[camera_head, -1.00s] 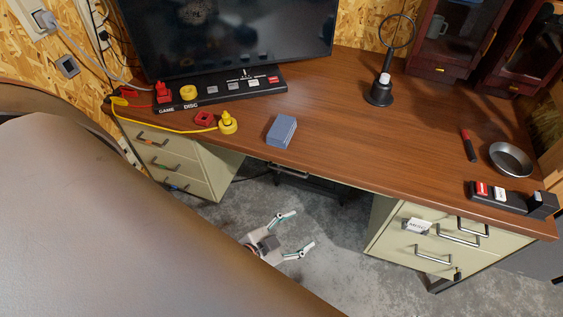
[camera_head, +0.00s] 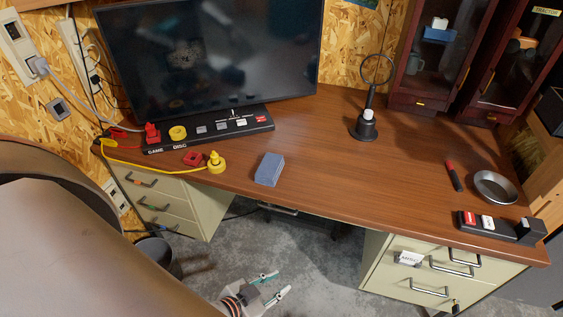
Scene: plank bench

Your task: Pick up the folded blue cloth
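The folded blue cloth (camera_head: 269,169) is a small blue-grey block lying on the brown desk (camera_head: 330,150), near its front edge, left of the middle. My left gripper (camera_head: 279,284) is low in front of the desk, over the concrete floor and well apart from the cloth. Its two fingers are spread with a gap between them and nothing in it. My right gripper does not show.
Behind stands a black button panel (camera_head: 210,129) under a monitor (camera_head: 215,60). A black stand (camera_head: 365,125) and metal dish (camera_head: 494,187) are to the right. The desk's middle is clear.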

